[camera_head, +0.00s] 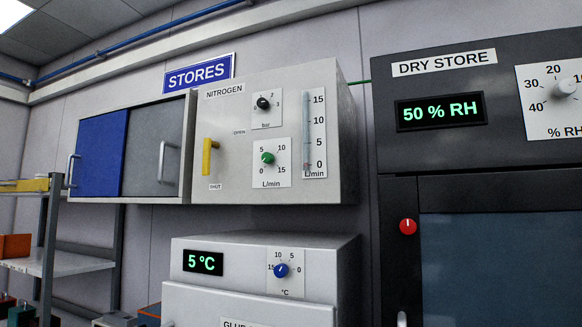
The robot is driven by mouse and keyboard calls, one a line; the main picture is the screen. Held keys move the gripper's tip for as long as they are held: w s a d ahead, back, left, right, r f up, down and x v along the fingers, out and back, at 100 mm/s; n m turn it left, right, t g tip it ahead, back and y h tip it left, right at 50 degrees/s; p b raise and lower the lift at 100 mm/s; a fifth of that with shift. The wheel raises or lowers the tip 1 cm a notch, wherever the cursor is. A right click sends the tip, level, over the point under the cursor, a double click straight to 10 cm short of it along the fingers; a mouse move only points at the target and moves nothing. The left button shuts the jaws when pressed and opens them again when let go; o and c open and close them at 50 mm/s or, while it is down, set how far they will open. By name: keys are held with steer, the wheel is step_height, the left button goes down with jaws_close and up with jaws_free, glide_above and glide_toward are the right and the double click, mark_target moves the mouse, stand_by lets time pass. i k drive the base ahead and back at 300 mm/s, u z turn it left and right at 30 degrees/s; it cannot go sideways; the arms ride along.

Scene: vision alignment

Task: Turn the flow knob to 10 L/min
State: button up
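The green flow knob (268,158) is on the front of the white nitrogen panel (226,120), on a dial plate marked 0, 5, 10, 15 L/min. Its pointer is too small to read surely. A black knob (264,103) marked bar sits above it. A vertical flow tube (307,130) with a 0 to 15 L/min scale stands to the right; something reddish shows near its 0 end. A yellow lever (207,157) at the left hangs upright, with SHUT below it and OPEN at its upper right. My gripper is not in view.
A white unit reading 5 °C (250,300) with a blue knob (281,271) stands below the panel. A dark dry store (394,155) reading 50 % RH is at the right. A cabinet with a blue sliding door (98,155) adjoins the left. Shelving (75,262) stands far left.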

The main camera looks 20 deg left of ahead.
mark_target(267, 158)
steer(key=u, duration=0.55)
steer(key=k, duration=1.3)
steer(key=u, duration=1.25)
steer(key=i, duration=1.05)
steer(key=u, duration=0.7)
steer(key=i, duration=1.35)
steer(key=z, duration=0.45)
steer(key=i, duration=0.8)
steer(key=z, duration=0.7)
